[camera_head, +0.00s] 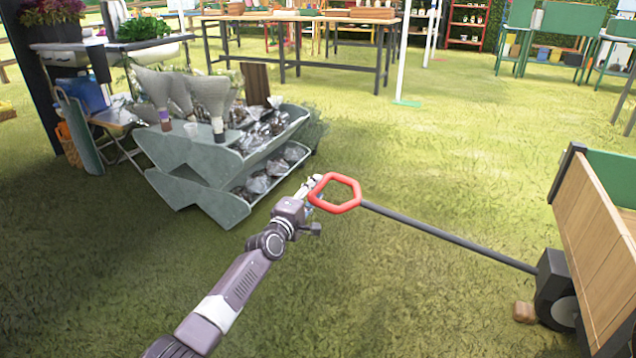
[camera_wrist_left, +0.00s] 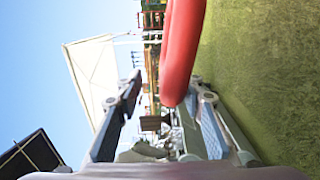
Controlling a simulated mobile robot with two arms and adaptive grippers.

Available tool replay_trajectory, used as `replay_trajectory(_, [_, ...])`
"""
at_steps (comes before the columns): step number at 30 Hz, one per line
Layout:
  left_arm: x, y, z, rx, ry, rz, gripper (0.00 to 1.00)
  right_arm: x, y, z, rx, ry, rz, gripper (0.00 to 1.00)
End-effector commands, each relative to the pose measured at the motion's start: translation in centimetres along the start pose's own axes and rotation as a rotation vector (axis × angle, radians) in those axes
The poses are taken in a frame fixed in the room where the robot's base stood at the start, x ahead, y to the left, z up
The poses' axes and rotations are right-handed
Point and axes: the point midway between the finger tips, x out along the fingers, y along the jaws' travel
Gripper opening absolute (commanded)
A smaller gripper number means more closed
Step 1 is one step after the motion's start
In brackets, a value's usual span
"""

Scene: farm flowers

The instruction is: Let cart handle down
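The cart handle is a red loop (camera_head: 346,207) on a dark shaft (camera_head: 450,237), which slopes from the front of the wooden cart (camera_head: 597,225) at the right. The loop appears held up off the grass. My left gripper (camera_head: 313,187) is at the left side of the loop, partly hidden behind it. In the left wrist view the red loop (camera_wrist_left: 182,50) hangs close in front, its lower end reaching between the two spread fingers of my gripper (camera_wrist_left: 165,88), nearer the right finger. The fingers do not close on it. My right gripper is not in view.
A long table (camera_head: 300,18) is behind. The grass below the shaft is clear.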

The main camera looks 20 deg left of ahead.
Motion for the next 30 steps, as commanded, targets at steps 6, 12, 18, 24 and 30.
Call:
replay_trajectory(6, [-1.6, 0.4, 0.0, -0.001, 0.0, 0.001, 0.34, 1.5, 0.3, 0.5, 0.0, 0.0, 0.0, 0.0])
replay_trajectory(12, [-3.0, 0.3, -0.1, -0.001, 0.001, 0.002, 0.34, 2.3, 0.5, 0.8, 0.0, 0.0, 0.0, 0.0])
replay_trajectory(18, [-4.3, 0.3, 0.0, -0.001, 0.0, 0.001, 0.34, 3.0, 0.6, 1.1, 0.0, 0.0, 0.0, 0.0])
replay_trajectory(24, [-4.6, 0.2, 0.0, -0.001, 0.0, 0.003, 0.34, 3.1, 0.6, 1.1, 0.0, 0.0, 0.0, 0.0])
replay_trajectory(30, [-4.5, 0.1, 0.0, -0.001, 0.0, 0.003, 0.34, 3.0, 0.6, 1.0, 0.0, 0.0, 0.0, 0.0])
